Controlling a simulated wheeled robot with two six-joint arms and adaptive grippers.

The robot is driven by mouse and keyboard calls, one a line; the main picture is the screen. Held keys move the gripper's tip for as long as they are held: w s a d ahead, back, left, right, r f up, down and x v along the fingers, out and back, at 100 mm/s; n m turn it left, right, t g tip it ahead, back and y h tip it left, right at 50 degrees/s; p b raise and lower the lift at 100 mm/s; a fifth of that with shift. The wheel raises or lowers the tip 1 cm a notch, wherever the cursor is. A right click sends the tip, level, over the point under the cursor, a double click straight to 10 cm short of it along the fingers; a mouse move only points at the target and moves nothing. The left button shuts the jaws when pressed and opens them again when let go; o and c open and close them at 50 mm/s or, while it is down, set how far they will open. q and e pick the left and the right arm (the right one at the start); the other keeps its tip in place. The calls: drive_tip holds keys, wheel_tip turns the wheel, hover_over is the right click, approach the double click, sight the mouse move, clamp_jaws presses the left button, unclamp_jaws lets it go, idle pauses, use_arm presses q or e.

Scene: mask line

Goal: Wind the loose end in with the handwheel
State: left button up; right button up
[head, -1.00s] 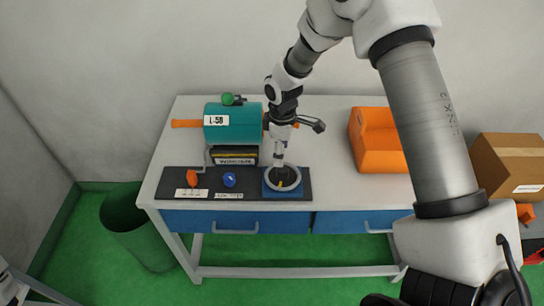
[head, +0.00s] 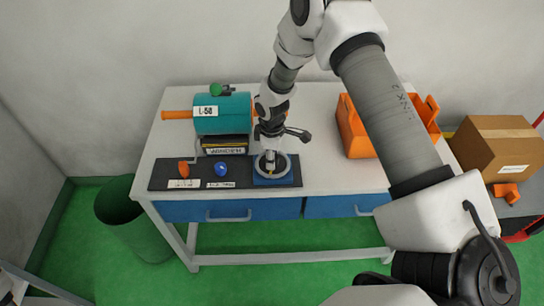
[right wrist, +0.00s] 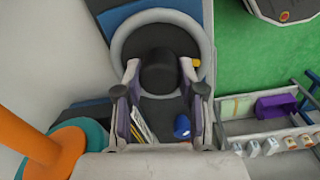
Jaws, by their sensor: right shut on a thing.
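The handwheel is a grey ring (head: 286,165) on a blue base (head: 272,182) at the right end of a dark strip on the bench. It also shows in the right wrist view (right wrist: 205,45), with a black hub (right wrist: 160,70) and a small yellow mark on the ring's right side. My right gripper (head: 270,160) points down into the ring. In the right wrist view its fingers (right wrist: 160,78) are shut on the hub from both sides. A teal drum machine (head: 225,113) labelled L-58 stands behind the strip. I cannot make out the loose end.
An orange knob (head: 183,170) and a blue knob (head: 221,169) sit on the dark strip. A green waste bin (head: 125,215) stands left of the bench.

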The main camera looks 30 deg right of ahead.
drive_tip(key=shift+f, duration=0.1)
drive_tip(key=m, duration=0.3)
drive_tip(key=shift+m+p, duration=0.4)
drive_tip(key=m, duration=0.3)
drive_tip(key=shift+m+p, duration=0.3)
drive_tip(key=m, duration=0.3)
drive_tip(key=shift+m+p, duration=0.3)
drive_tip(key=shift+p, duration=0.1)
drive_tip(key=m, duration=0.3)
drive_tip(key=shift+s+d+p, duration=0.1)
drive_tip(key=shift+p, duration=0.25)
drive_tip(key=shift+m, duration=0.5)
drive_tip(key=shift+f, duration=0.1)
drive_tip(key=o, duration=1.1)
drive_tip(key=shift+o, duration=0.2)
